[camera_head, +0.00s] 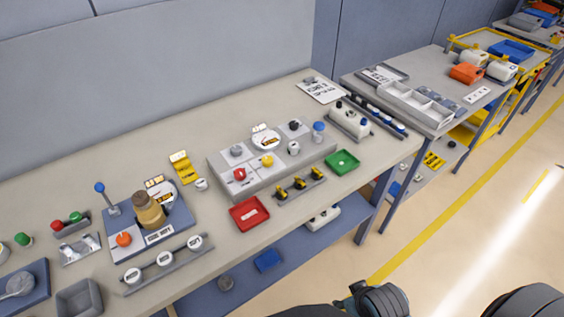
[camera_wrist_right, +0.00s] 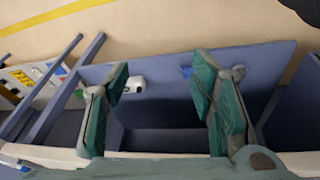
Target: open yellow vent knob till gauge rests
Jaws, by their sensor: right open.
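A small yellow knob (camera_head: 267,160) sits on the top of a grey panel block (camera_head: 222,186) on the bench. A red knob (camera_head: 240,174) is to its left. Behind the yellow knob stands a round white gauge (camera_head: 265,138) with a yellow mark; its needle is too small to read. My right gripper (camera_wrist_right: 161,70) shows in the right wrist view with its two teal fingers wide apart and nothing between them. It is away from the knob, with the bench's lower shelf and floor behind it. My left gripper is not in view.
On the block are also black, grey and white knobs. A red tray (camera_head: 249,213), a green tray (camera_head: 342,161) and a rack of yellow-black parts (camera_head: 299,187) lie in front. A blue-grey station with an amber jar (camera_head: 150,210) stands left. The bench behind the block is clear.

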